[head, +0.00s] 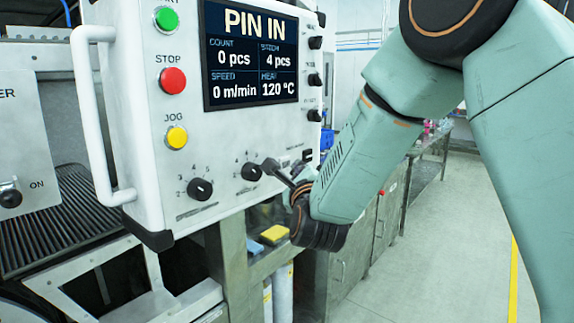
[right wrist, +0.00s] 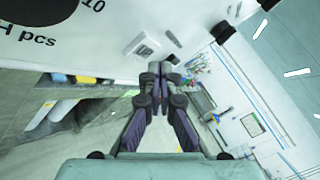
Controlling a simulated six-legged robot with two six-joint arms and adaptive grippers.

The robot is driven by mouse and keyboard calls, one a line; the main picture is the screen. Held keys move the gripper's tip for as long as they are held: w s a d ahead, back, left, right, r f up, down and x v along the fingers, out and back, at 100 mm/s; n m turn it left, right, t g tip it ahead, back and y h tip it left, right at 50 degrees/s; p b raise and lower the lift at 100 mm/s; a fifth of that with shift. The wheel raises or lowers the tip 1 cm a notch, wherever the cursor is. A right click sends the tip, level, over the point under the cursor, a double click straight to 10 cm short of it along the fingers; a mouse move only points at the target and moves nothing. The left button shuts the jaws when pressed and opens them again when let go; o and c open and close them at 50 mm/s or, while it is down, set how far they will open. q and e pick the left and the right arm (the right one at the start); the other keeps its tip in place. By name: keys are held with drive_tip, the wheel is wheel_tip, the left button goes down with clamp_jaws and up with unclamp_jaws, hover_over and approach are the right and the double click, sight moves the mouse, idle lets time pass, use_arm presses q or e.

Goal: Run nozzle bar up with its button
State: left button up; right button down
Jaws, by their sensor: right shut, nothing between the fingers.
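The white control panel (head: 225,135) fills the left and middle of the head view. A small dark button or switch (head: 307,155) sits near its lower right edge, with lettering too small to read. In the right wrist view a small pale rocker-like fitting (right wrist: 145,48) shows on the panel face, just beyond the fingertips. My right gripper (head: 275,168) is shut and empty, just in front of the panel's lower right part, right of the second dial. It also shows in the right wrist view (right wrist: 158,70); contact cannot be told. I cannot make out the nozzle bar. My left gripper is out of view.
The panel carries a green button (head: 166,19), red stop button (head: 172,80), yellow jog button (head: 177,137), two black dials (head: 200,189) and a screen (head: 250,55) reading PIN IN. A white handle (head: 90,120) stands out at left. Open floor (head: 450,240) lies right.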

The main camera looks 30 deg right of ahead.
drive_tip(key=shift+w+a+f, duration=0.1)
drive_tip(key=shift+w+a, duration=0.05)
drive_tip(key=shift+w, duration=0.1)
drive_tip(key=shift+w+a+b, duration=0.15)
drive_tip(key=shift+w+b, duration=0.2)
drive_tip(key=shift+w, duration=0.1)
drive_tip(key=shift+s, duration=0.2)
idle(0.4)
